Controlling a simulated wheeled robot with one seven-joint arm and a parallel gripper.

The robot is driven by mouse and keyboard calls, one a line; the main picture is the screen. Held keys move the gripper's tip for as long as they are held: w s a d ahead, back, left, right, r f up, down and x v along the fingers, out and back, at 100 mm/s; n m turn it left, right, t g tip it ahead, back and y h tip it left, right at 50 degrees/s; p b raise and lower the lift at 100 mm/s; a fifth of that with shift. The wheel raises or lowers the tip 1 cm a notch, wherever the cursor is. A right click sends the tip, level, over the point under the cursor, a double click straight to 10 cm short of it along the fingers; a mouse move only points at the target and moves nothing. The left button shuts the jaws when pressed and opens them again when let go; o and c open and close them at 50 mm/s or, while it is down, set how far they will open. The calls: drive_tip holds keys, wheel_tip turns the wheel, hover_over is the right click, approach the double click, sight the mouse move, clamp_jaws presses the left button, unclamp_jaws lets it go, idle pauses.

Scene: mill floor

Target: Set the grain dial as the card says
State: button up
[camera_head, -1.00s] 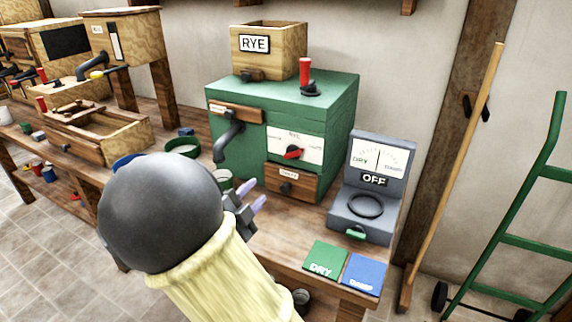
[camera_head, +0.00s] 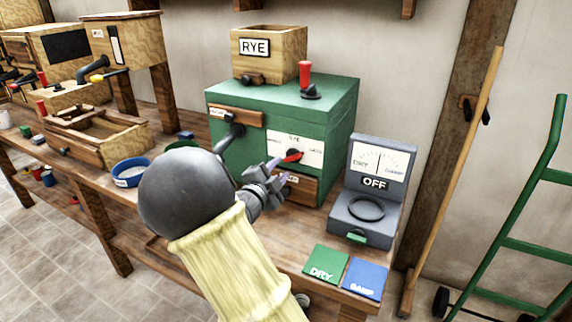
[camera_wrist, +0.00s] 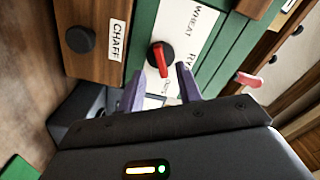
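The green mill (camera_head: 335,125) stands on the bench with a white dial plate (camera_head: 313,147) on its front. The grain dial (camera_head: 292,156) is a black knob with a red pointer. In the wrist view the dial (camera_wrist: 161,58) has its pointer aimed down the picture, toward a partly hidden label; WHEAT is at the top and RYE to the right. A RYE card (camera_head: 254,45) is on the wooden hopper above the mill. My gripper (camera_head: 277,170) is just in front of the plate. Its fingers (camera_wrist: 161,84) are apart, nearly straddling the pointer, with no grip visible.
A CHAFF drawer (camera_wrist: 95,40) is beside the plate. A grey meter (camera_head: 378,185) reading OFF stands right of the mill, behind green DRY (camera_head: 326,262) and blue DAMP (camera_head: 364,278) pads. A red-handled lever (camera_head: 306,78) tops the mill.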

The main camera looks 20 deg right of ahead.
sight(289, 160)
drive_tip(key=shift+x, duration=2.35)
clamp_jaws()
